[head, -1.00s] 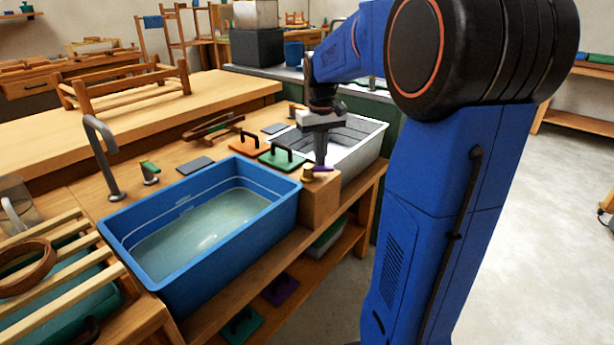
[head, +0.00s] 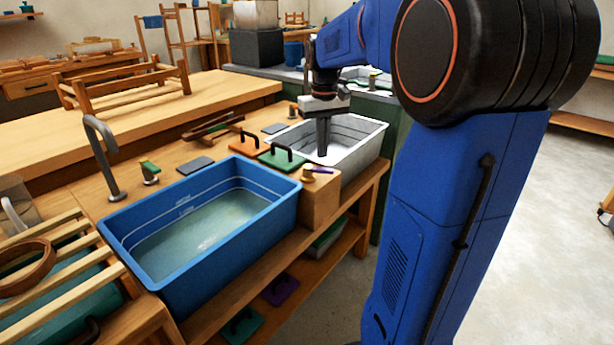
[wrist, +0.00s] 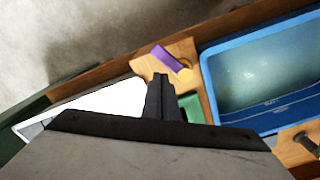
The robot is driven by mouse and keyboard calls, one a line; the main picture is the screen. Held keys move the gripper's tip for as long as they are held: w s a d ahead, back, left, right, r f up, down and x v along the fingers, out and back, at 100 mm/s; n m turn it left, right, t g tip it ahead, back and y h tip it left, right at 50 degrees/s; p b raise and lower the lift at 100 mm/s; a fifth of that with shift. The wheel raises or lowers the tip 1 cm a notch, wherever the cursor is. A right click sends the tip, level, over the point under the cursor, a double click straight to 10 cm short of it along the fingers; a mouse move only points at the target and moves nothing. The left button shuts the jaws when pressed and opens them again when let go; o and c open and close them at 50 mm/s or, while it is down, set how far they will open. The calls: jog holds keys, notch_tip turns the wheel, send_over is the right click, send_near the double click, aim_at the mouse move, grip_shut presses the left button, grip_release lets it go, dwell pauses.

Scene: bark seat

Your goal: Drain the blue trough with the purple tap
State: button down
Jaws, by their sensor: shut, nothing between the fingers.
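The blue trough (head: 160,270) stands on the bench with murky greenish water (head: 205,230) in it; part of it shows in the wrist view (wrist: 213,85). The purple tap (head: 319,162) has a purple handle and a brass body, on a wooden block (head: 320,200) at the trough's right end. In the wrist view the purple handle (wrist: 161,56) points away from the trough, slantwise. My gripper (head: 322,154) is shut and empty, pointing down over the near side of the white basin, behind the tap and apart from it. Its closed fingers also show in the wrist view (wrist: 160,80).
A white basin (head: 372,150) stands behind the tap block. Orange (head: 243,149) and green (head: 281,158) handled boards lie behind the trough. A grey faucet (head: 104,160) and a small green-handled tap (head: 149,171) stand at its back left. A slatted rack (head: 60,290) is at left.

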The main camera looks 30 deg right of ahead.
aim_at(321, 172)
jog(key=shift+s, duration=0.1)
jog(key=s+a, duration=0.4)
jog(key=s, duration=0.1)
jog(key=shift+s+a, duration=0.15)
jog(key=shift+s, duration=0.15)
jog(key=shift+f, duration=2.05)
dwell(4.7)
